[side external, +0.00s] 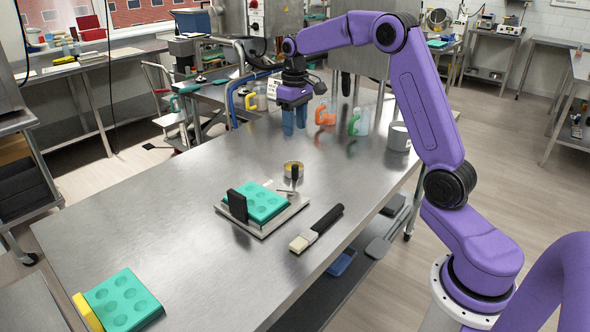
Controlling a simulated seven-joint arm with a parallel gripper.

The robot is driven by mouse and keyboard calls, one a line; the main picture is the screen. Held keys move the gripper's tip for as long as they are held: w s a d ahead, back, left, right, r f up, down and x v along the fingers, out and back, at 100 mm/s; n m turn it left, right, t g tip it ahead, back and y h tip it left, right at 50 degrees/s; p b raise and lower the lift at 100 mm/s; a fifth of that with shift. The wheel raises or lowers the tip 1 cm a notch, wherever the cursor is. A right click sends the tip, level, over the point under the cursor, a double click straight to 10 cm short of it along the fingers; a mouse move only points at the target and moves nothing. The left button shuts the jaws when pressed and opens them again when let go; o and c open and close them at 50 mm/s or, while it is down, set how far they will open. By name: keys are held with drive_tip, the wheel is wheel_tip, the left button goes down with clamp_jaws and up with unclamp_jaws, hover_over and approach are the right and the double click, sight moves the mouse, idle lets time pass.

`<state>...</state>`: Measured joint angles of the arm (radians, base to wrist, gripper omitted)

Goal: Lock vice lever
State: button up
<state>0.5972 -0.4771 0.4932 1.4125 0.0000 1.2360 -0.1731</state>
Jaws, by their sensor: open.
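In the side external view, the vice (262,228) is a flat metal plate on the steel table. A teal mould with round cavities (257,201) sits on it, beside an upright black block (238,206). The vice lever (295,174) has a short black handle standing upright at the plate's back right corner. I cannot tell whether it is locked. My gripper (294,128) has blue fingers pointing down. It is open and empty, above the far part of the table, behind the lever and apart from it.
A black-handled brush (317,229) lies right of the vice. Jugs with orange (325,113) and green handles (359,120) and a pale mug (399,137) stand at the back right. Another teal mould (122,301) lies front left.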

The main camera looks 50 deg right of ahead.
sight(295, 166)
wheel_tip(295, 166, down, 15)
idle(0.4)
clamp_jaws()
